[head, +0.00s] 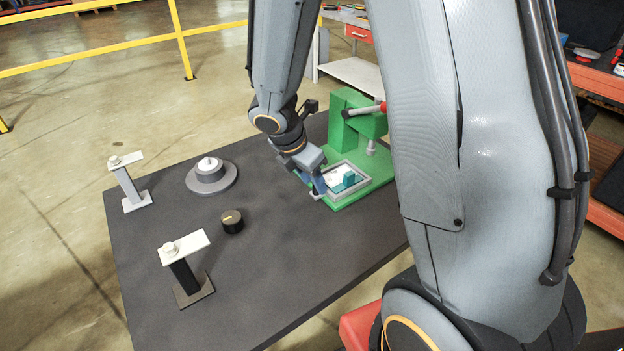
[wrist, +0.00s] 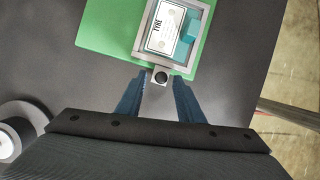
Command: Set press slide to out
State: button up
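The green press (head: 343,118) stands at the table's back right. Its slide is a grey-framed tray (head: 362,178) on the green base, holding a white card and a teal block (head: 349,178). In the wrist view the slide (wrist: 170,61) has a small square knob (wrist: 161,77) with a dark round centre on its near edge. My gripper (wrist: 161,86) is open, one blue finger on each side of the knob, with gaps visible between. In the head view my gripper (head: 317,190) is at the slide's front edge; the knob is mostly hidden there.
On the dark table (head: 290,255) are a grey round base with a white button (head: 210,170), a black dial (head: 232,221) and two white-topped stands (head: 128,180) (head: 184,265). The table's front middle is clear.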

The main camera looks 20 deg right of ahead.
jog(key=v, duration=0.8)
jog(key=shift+f, duration=0.1)
dwell(0.3)
jog(key=s+m+y, duration=0.4)
jog(key=s+m, duration=0.6)
jog(key=m, duration=1.2)
jog(key=shift+a+f, duration=0.4)
jog(key=shift+a, duration=0.1)
jog(key=shift+s, duration=0.1)
